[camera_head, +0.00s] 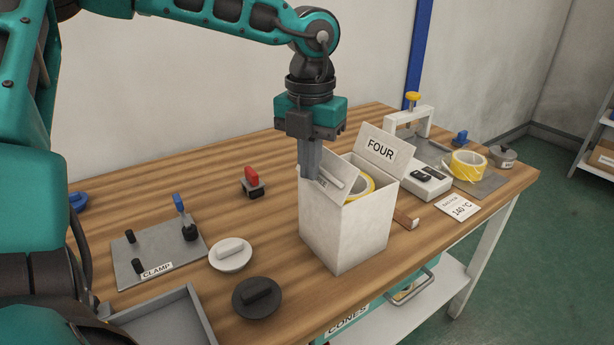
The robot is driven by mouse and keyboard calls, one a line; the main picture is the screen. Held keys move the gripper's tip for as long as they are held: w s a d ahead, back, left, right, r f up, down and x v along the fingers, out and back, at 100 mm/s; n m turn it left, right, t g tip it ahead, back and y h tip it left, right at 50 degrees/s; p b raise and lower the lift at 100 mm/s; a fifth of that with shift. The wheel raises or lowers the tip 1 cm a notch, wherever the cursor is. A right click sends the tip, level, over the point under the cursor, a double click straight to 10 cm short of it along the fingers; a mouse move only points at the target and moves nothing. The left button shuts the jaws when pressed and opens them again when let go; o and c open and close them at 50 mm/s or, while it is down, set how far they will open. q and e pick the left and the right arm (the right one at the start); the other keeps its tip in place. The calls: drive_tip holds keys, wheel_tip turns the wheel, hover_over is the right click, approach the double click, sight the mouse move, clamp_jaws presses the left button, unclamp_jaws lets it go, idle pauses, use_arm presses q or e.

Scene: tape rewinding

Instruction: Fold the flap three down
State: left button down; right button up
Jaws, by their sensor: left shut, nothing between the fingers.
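A white open-topped box (345,235) stands on the wooden table, with a yellow roll (366,187) partly visible inside it. The flap marked FOUR (383,150) stands up and leans outward at the far right side. Another flap (340,178) slants at the box's left side beside my fingers. Its lettering is mostly hidden, so I cannot read which flap it is. My left gripper (311,176) points down at the box's left rim, shut and empty, next to this flap. I cannot tell whether it touches the flap. My right gripper is out of view.
A white device (425,180) and a yellow tape roll (467,166) stand right of the box. A red-handled block (252,183), a pale knobbed disc (230,254), a dark one (257,297) and the clamp plate (150,262) lie left. Bare table lies behind the box.

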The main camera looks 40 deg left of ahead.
use_arm(q)
drive_tip(key=shift+w+d, duration=0.3)
drive_tip(key=shift+w, duration=0.6)
drive_tip(key=shift+w+d, duration=0.25)
drive_tip(key=shift+w, duration=0.65)
drive_tip(key=shift+w+d, duration=0.3)
drive_tip(key=shift+w, duration=0.6)
wheel_tip(320, 180, up, 7)
drive_tip(key=p, duration=0.3)
drive_tip(key=shift+p, duration=0.3)
